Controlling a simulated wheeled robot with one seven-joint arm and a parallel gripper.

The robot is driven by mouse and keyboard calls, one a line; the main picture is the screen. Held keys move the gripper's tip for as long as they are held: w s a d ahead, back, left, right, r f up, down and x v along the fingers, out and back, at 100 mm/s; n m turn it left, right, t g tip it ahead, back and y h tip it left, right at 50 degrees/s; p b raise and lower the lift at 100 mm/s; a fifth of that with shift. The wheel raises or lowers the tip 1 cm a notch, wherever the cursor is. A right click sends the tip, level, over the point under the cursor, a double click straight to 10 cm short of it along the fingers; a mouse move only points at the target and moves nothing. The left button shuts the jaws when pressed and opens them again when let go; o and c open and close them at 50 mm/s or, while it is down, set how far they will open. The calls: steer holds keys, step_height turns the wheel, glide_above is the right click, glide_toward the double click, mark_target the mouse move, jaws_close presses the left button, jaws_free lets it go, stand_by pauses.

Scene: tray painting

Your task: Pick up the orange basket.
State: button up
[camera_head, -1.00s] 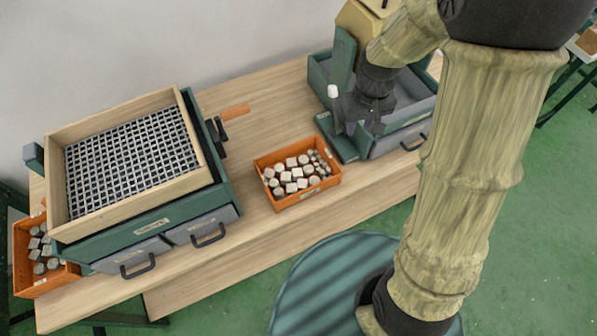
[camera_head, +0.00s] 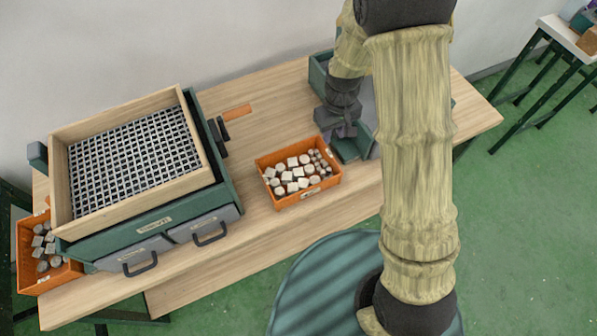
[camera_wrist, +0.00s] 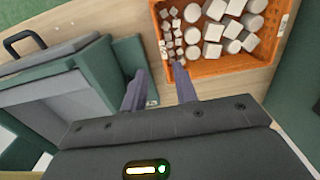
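An orange basket (camera_head: 297,199) full of pale grey round and square pieces sits upright on the wooden table, in the middle of the head view. It also shows at the top of the wrist view, where its orange wall (camera_wrist: 228,66) lies just beyond my fingertips. My gripper (camera_wrist: 160,75) is open and empty, with its two dark fingers apart. In the head view my gripper (camera_head: 334,128) is above and to the right of the basket, apart from it. A second orange basket (camera_head: 48,281) with similar pieces is at the table's left end.
A green drawer unit (camera_head: 150,230) carrying a wooden-framed mesh tray (camera_head: 198,125) stands left of the middle basket. Another green and grey drawer unit (camera_wrist: 62,62) is close to my gripper, partly hidden by my arm. The table front (camera_head: 270,250) is clear.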

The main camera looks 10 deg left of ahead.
mark_target(330, 153)
step_height(330, 153, down, 7)
steer(key=shift+p, duration=0.4)
steer(key=shift+a+f+p, duration=0.1)
steer(key=shift+f+p, duration=0.7)
steer(key=shift+f, duration=1.8)
jaws_close()
